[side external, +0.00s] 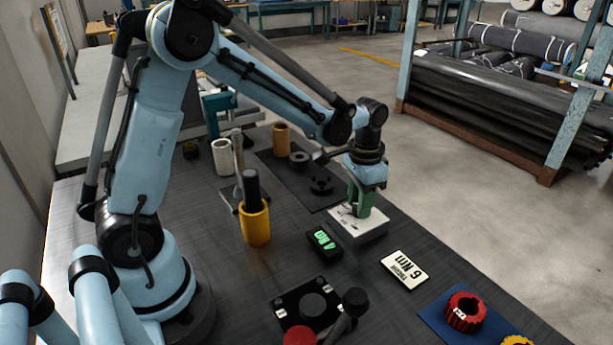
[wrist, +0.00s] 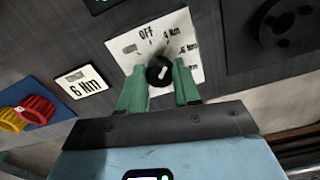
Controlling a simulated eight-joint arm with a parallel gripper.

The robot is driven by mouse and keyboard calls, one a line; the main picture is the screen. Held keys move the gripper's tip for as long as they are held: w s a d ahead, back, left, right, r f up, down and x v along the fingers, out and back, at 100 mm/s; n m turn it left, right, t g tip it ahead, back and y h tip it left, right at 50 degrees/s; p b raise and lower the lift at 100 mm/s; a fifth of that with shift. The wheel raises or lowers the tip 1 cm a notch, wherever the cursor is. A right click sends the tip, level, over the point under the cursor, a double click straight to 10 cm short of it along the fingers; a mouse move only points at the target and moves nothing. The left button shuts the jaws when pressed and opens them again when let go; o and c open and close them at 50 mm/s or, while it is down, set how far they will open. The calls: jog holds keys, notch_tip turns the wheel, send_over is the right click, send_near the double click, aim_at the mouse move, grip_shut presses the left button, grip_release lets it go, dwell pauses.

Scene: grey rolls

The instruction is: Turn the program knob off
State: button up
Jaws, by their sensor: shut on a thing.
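The program knob (wrist: 159,71) is a round black knob with a white pointer line, on a white panel (wrist: 130,49) marked "OFF" and with Nm values. In the wrist view the pointer leans up and slightly right, and I cannot tell exactly which mark it meets. In the side view my gripper (side external: 360,204) points down onto the panel.
A "6 Nm" card (side external: 404,269) and a black box with a green display (side external: 324,241) lie close by. A blue mat (side external: 447,318) holds red and yellow toothed rings. Bare bench lies between them.

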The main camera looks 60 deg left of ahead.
jog(key=n, duration=0.4)
jog(key=shift+n, duration=2.3)
jog(key=o, duration=1.1)
jog(key=shift+c, duration=0.2)
notch_tip(320, 180, up, 12)
jog(key=shift+r, duration=0.1)
